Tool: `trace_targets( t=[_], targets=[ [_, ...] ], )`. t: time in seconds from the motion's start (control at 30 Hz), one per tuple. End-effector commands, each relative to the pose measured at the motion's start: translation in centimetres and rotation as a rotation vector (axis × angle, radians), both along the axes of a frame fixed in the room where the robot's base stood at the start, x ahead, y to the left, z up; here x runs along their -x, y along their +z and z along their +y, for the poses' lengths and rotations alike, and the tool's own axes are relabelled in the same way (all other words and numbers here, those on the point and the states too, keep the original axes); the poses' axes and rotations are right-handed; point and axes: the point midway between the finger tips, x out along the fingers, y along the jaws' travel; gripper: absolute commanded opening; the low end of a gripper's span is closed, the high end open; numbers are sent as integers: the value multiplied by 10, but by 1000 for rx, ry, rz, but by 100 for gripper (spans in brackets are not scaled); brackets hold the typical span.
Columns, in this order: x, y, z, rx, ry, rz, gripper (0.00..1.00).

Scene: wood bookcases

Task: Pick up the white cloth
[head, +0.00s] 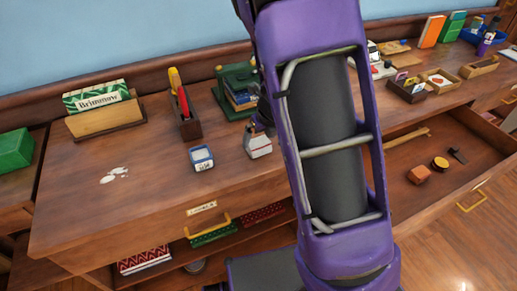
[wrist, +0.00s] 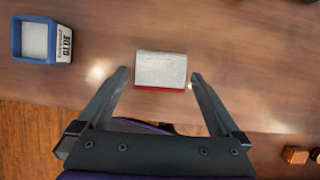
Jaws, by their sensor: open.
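A pale grey-white piece with a red lower edge (wrist: 160,69) lies on the wooden desktop in the wrist view. It is the best match for the white cloth, though it looks rather block-like. In the head view it shows as a small whitish shape (head: 258,147) just left of my purple arm. My gripper (wrist: 159,76) is open, its two dark fingers on either side of the piece, with a gap to each. I cannot tell how far above the desktop the fingertips are. In the head view my arm hides most of the gripper.
A blue glue box (head: 202,158) stands left of the piece. An open drawer (head: 400,165) with small items is at right.

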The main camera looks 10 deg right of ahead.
Motion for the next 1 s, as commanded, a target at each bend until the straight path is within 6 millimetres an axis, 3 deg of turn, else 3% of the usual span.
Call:
trace_targets(
  t=[0.03, 0.2, 0.47, 0.8, 1.0],
  targets=[
    [-2, -13, -1, 1, -2, 2, 100],
    [-12, -35, 2, 1, 0, 2, 100],
    [-14, -36, 3, 0, 0, 1, 100],
    [-14, -36, 2, 0, 0, 1, 39],
    [-14, -35, 2, 0, 0, 0, 35]
  ],
)
